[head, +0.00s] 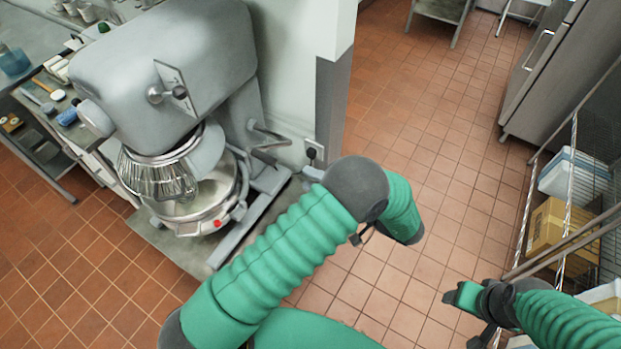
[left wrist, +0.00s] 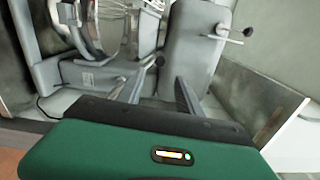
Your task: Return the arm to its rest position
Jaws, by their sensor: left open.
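My left arm, green and ribbed, rises from the bottom of the head view and bends at a dark elbow in the middle. Its forearm points away and hides most of the hand. In the left wrist view my left gripper (left wrist: 168,78) shows two dark fingers spread apart with nothing between them. The large grey mixer (head: 155,75) stands beyond the hand in that view, its whisk (left wrist: 118,30) at the top. My right arm comes in at the lower right of the head view; its gripper's jaws cannot be made out.
The mixer's metal bowl (head: 200,200) sits under its whisk (head: 160,178), left of my left arm. A wire rack (head: 590,170) with a cardboard box (head: 560,235) stands at the right, close to my right arm. Open tiled floor (head: 425,130) lies between.

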